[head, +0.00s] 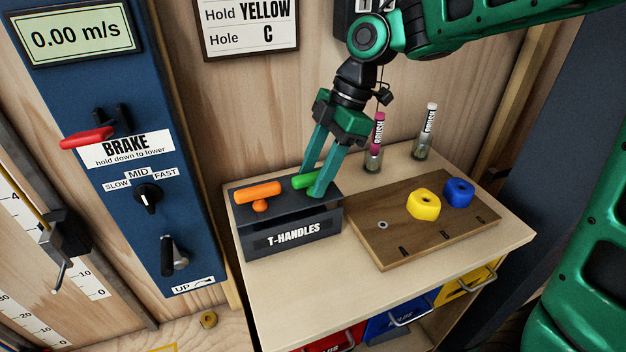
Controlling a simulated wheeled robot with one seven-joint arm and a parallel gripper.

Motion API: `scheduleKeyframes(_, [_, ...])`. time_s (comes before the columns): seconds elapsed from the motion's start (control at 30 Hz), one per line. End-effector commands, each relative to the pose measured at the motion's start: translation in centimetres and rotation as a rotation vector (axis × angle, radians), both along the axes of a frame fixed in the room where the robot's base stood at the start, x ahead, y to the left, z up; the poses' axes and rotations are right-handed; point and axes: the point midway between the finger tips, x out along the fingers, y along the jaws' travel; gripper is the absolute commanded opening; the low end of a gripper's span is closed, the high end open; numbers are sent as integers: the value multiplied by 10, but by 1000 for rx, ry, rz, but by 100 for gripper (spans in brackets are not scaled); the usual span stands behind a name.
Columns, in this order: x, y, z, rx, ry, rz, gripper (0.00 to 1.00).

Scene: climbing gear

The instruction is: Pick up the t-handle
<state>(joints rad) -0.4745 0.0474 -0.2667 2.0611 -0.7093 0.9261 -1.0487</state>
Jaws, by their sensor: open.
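A dark box labelled T-HANDLES (292,240) stands at the left end of the wooden table. An orange t-handle (258,189) sits in its top on the left, its bar showing above the box. A green t-handle (303,181) sits in the top on the right. My gripper (311,184) points down over the box with its two fingers apart, one on each side of the green t-handle. The fingers appear at the height of the green bar; whether they touch it I cannot tell. The lower parts of the handles are hidden in the box.
A brown board (425,225) with a yellow hold (423,204) and a blue hold (458,192) lies right of the box. Two brushes stand in holders at the back, one pink (378,130), one white (430,119). A blue brake panel (125,150) rises at left.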

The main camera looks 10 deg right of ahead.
Motion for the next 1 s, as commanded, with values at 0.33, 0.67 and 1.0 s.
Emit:
scheduleKeyframes(0.33, [-1,4,-11,-1,0,-1,43])
scheduleKeyframes(0.67, [-1,4,-11,0,-1,-1,0])
scheduleKeyframes(1.0, [-1,4,-4,0,-1,0,0])
